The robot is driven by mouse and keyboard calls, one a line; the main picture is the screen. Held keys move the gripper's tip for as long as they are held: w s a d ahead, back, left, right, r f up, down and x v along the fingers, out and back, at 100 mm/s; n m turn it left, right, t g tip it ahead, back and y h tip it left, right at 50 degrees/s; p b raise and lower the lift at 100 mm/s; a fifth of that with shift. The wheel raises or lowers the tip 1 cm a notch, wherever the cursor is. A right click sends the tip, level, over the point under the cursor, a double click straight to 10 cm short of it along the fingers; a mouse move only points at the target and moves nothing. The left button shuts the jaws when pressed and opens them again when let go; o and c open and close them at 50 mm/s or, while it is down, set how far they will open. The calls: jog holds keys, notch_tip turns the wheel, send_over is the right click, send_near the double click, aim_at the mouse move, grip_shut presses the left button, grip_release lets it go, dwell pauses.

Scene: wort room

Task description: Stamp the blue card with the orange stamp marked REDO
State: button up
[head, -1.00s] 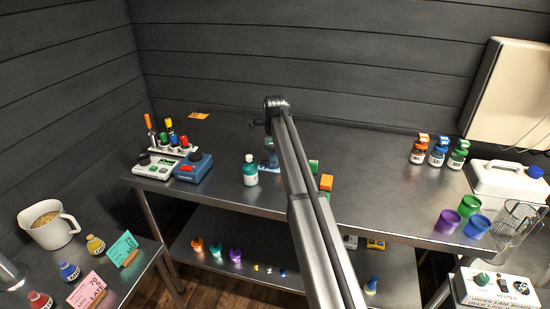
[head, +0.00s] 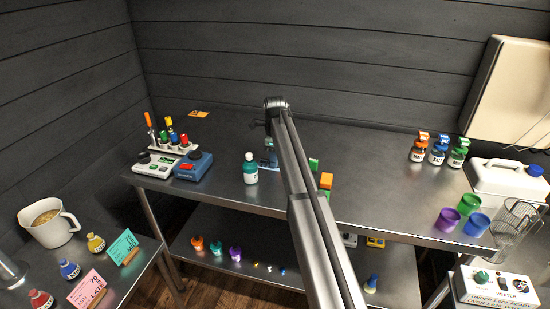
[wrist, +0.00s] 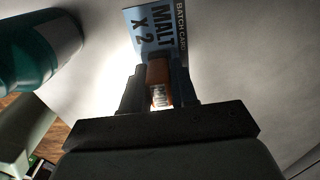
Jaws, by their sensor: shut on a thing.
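My gripper (wrist: 160,88) is shut on an orange stamp (wrist: 159,72) whose label reads REDO, partly hidden between the fingers. The blue card (wrist: 157,35), printed BATCH CARD and MALT X 2, lies under and just beyond the stamp in the wrist view. The stamp's far end overlaps the card's near part in that view; I cannot tell whether they touch. In the head view the card (head: 269,159) shows partly beside my arm, which hides the gripper and the stamp.
A teal bottle (head: 250,169) stands just left of the card. Orange (head: 326,181) and green (head: 314,165) blocks sit right of my arm. A blue device (head: 193,166) and a rack of colored-handled items (head: 173,145) stand at left.

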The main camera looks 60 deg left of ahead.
dwell(0.6)
jog(key=shift+r, duration=3.5)
